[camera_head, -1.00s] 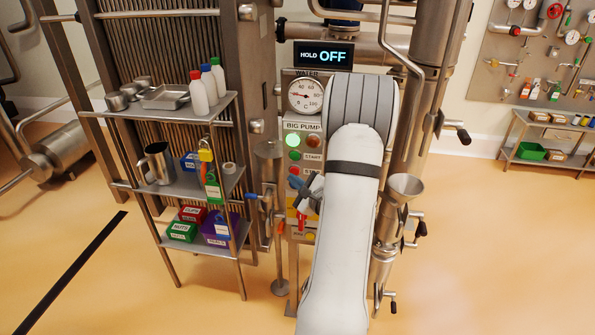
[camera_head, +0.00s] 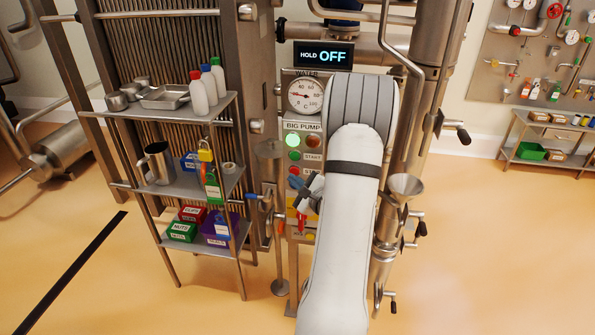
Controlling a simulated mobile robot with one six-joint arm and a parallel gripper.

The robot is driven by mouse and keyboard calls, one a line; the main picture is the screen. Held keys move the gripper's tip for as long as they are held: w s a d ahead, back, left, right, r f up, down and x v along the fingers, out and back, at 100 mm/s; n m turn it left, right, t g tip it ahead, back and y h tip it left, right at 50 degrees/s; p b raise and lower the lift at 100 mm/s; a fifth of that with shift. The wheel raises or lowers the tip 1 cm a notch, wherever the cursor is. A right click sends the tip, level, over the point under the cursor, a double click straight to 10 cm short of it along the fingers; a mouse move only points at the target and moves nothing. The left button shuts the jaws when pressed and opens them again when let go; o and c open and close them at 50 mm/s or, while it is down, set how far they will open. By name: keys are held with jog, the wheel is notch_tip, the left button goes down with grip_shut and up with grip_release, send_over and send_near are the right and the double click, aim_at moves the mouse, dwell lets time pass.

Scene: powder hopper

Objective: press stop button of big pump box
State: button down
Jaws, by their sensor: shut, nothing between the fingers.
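The big pump box (camera_head: 304,126) is a grey panel with a "BIG PUMP" label, partly hidden behind my white arm. Its top row has a bright, pale green lamp (camera_head: 292,140) and a dull reddish-brown lamp (camera_head: 314,141). Below is a green button (camera_head: 294,155) beside the "START" label. The red stop button (camera_head: 295,170) sits under it, with its label partly covered. My gripper (camera_head: 303,192) is shut and empty in front of the panel, just below and slightly right of the red button. Whether it touches the panel cannot be told.
A blue button or knob (camera_head: 294,182) shows close to my gripper. A round gauge (camera_head: 304,96) and a "HOLD OFF" display (camera_head: 323,55) are above. A shelf rack (camera_head: 190,185) with bottles and bins stands left. A steel funnel (camera_head: 405,187) is right of my arm.

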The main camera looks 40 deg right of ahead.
jog(key=shift+w+d, duration=0.1)
jog(key=shift+w+d+b, duration=0.15)
jog(key=shift+d+b, duration=0.1)
jog(key=shift+b, duration=0.2)
jog(key=shift+w+d+b, duration=0.25)
jog(key=shift+b, duration=0.1)
dwell(0.7)
dwell(0.3)
jog(key=shift+s+a+b, duration=0.5)
jog(key=shift+a, duration=0.05)
jog(key=s+a+b, duration=0.2)
jog(key=s+a, duration=0.1)
jog(key=a, duration=0.1)
jog(key=shift+s, duration=0.15)
dwell(0.3)
dwell(0.8)
